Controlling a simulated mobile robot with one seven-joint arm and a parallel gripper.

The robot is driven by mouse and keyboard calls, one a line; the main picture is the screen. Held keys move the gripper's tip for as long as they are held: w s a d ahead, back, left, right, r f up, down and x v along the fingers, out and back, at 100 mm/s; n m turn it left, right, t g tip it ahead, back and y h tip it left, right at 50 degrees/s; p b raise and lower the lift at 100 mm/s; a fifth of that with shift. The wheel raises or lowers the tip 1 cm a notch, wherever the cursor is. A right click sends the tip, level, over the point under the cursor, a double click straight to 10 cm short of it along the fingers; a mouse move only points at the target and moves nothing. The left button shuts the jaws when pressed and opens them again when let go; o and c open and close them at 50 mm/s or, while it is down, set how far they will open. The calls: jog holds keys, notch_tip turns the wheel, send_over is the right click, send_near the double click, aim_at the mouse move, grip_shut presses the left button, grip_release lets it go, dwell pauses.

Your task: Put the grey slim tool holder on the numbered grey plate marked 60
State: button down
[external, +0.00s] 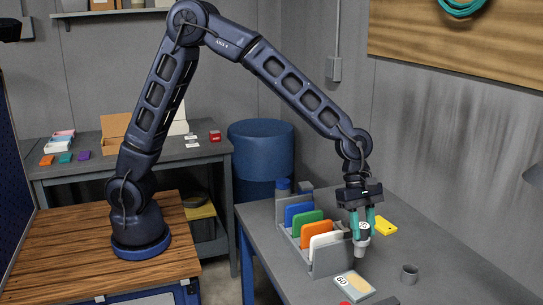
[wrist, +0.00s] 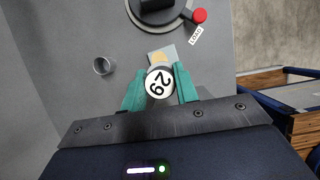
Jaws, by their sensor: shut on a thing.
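My gripper (external: 361,226) points down above the grey table, its teal fingers shut on a slim grey tool holder (external: 360,247). The holder hangs upright with its narrow end down. The numbered plate (external: 358,285), marked 60, lies on the table below the holder and slightly in front in the external view. In the wrist view the plate (wrist: 167,51) shows just beyond the holder, partly hidden by it. The holder is clear of the plate.
A small grey cup (external: 409,274) stands right of the plate. A rack (external: 330,262) of coloured upright panels is close on the left, with a yellow item (external: 384,226) behind.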

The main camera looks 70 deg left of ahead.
notch_tip(320, 180, down, 10)
jog(key=shift+r, duration=0.1)
dwell(0.4)
jog(key=c, duration=1.1)
grip_release()
jog(key=shift+f, duration=0.2)
jog(key=shift+r, duration=0.1)
jog(key=s+a+r+m+t, duration=0.1)
jog(key=s+a+r+m, duration=0.25)
jog(key=a+r, duration=1.35)
jog(key=s+a+r+m+t+y, duration=0.2)
jog(key=s+a+r+m, duration=0.3)
jog(key=s+a+r, duration=0.4)
jog(key=s+a+m, duration=0.3)
jog(key=s+a, duration=0.3)
jog(key=s+a+m+t+y, duration=0.1)
jog(key=s+a+m, duration=0.2)
jog(key=s+a, duration=0.3)
jog(key=s+a+m+y, duration=0.1)
jog(key=s+a+m, duration=0.2)
jog(key=s+a, duration=0.3)
jog(key=shift+a+r+m+t, duration=0.1)
jog(key=shift+r+m+t, duration=0.15)
jog(key=shift+t, duration=0.05)
